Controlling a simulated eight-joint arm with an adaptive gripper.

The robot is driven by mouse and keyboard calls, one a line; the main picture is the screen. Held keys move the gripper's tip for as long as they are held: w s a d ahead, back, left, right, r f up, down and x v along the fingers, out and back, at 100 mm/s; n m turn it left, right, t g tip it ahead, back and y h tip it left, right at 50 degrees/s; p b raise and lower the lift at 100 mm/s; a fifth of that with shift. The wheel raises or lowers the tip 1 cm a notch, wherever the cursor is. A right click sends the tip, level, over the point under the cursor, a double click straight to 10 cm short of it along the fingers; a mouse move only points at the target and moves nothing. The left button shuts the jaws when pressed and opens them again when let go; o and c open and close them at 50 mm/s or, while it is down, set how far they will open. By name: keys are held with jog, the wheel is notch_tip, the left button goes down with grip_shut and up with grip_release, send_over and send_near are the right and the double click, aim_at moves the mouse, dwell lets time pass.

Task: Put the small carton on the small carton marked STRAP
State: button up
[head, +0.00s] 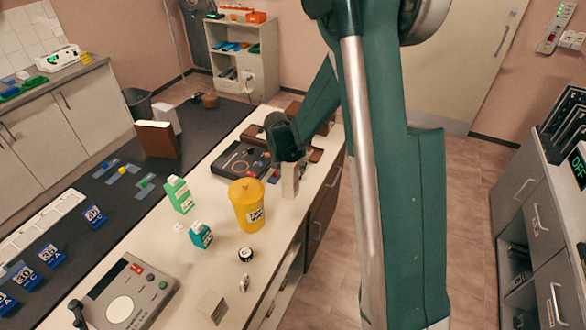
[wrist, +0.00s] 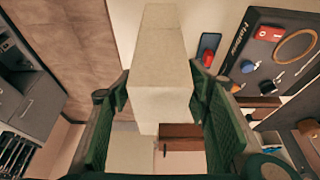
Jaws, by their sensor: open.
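A tall cream carton (head: 289,183) stands near the right edge of the white counter; in the wrist view it is the pale block (wrist: 160,75) between my fingers. My gripper (head: 290,163) is open around its upper part, with a green finger on each side in the wrist view (wrist: 168,118). I cannot tell whether either finger touches it. Another small pale carton (head: 211,308) with a label stands at the front of the counter. Its print is too small to read, so I cannot confirm STRAP.
A yellow lidded tub (head: 246,206), a green carton (head: 179,195) and a teal carton (head: 201,235) stand between the two pale cartons. A round black-and-white item (head: 245,254) is near them.

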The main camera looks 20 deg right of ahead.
aim_at(288, 166)
jog(key=shift+v, duration=5.3)
jog(key=shift+r, duration=0.1)
jog(key=shift+s+r, duration=0.4)
jog(key=shift+s, duration=0.05)
jog(key=s+a+r+n+t+y, duration=0.1)
jog(key=s+r+n, duration=0.1)
jog(key=s+r, duration=0.45)
jog(key=s+a+r+n+t, duration=0.15)
jog(key=s+r, duration=0.25)
jog(key=s, duration=0.6)
jog(key=s+a+r+n+y, duration=0.1)
jog(key=s+a+r+n, duration=0.15)
jog(key=s+r, duration=0.4)
jog(key=s+a+f+n+t+y, duration=0.1)
jog(key=s+f+n, duration=0.1)
jog(key=s, duration=1)
jog(key=shift+n, duration=0.5)
